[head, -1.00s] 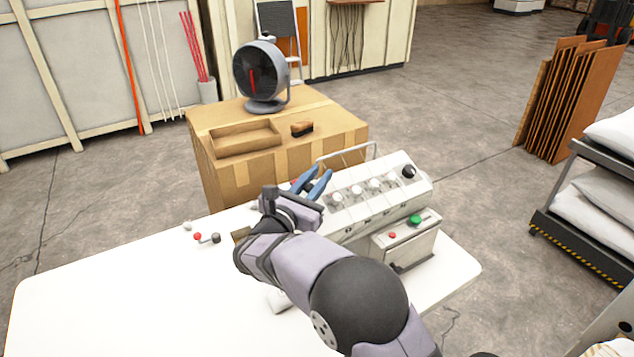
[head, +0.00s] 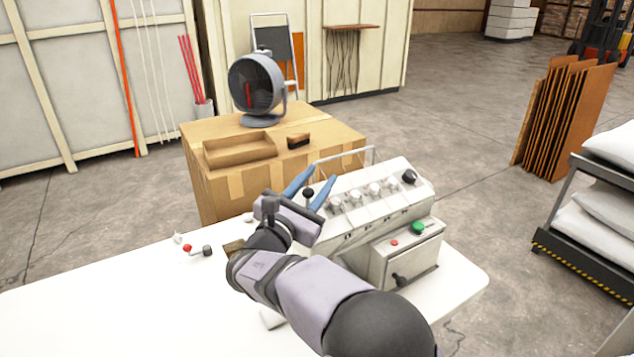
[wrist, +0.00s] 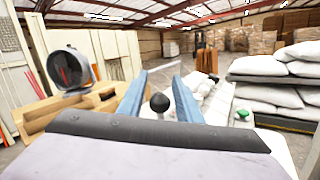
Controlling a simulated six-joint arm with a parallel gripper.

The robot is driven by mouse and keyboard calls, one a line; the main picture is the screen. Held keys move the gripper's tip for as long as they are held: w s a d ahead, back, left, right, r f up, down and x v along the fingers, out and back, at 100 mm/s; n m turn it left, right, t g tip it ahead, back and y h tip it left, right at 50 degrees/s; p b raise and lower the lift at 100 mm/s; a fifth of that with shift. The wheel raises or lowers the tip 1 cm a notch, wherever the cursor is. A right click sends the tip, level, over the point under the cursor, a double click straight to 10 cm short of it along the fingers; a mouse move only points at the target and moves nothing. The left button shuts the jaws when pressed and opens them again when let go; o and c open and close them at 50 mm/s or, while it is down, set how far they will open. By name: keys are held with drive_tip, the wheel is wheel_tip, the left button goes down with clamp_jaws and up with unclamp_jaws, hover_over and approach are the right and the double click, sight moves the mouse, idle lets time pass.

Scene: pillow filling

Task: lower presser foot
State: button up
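A white sewing machine with a row of knobs (head: 385,193) stands on the white table (head: 120,305). My gripper (head: 310,184) is at the left end of the machine, its two blue fingers apart. A lever with a black ball knob (head: 308,193) stands between the fingers. In the wrist view the black ball knob (wrist: 159,102) sits between the open fingers of my gripper (wrist: 160,85), with gaps on both sides. The presser foot itself is not visible; my arm hides the machine's near left part.
A control box (head: 408,252) with green and red buttons stands at the machine's front right. Behind are a cardboard box (head: 220,185) with a fan (head: 257,85), a tray (head: 240,150) and a brush (head: 298,141). A small red-knobbed part (head: 187,248) lies on the table's left.

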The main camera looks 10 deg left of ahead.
sight(305, 196)
idle(0.3)
drive_tip(key=b+v, duration=0.2)
drive_tip(key=v, duration=0.3)
drive_tip(key=shift+s+a+f, duration=0.1)
drive_tip(key=shift+s+a, duration=0.05)
drive_tip(key=shift+s, duration=0.2)
drive_tip(key=shift+v, duration=0.8)
